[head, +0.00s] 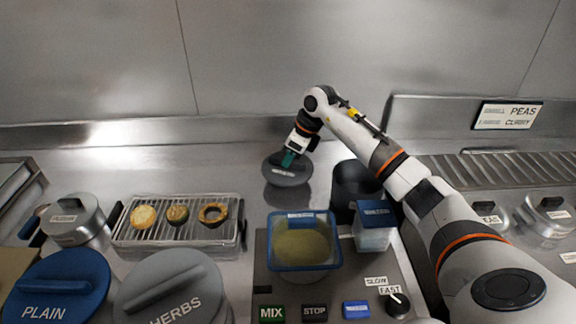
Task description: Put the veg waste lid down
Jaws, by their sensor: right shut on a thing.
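My right gripper (290,158) reaches in from the right and is shut on the handle of a round dark grey lid (286,175). The lid is roughly level over the bare steel counter near the back. A dark patch shows just below it on the counter; I cannot tell for sure whether the lid touches the surface. A dark open-topped round bin (345,190) stands to the right of the lid, partly behind my right arm. Its label is not visible. My left gripper is out of view.
A mixer with a blue-rimmed bowl (303,268) and buttons stands in front. A blue-lidded box (374,238) is beside it. A wire rack (140,238) with fried pieces, a grey-lidded pot (72,222) and PLAIN (60,285) and HERBS (172,285) lids are left. Counter left of the lid is clear.

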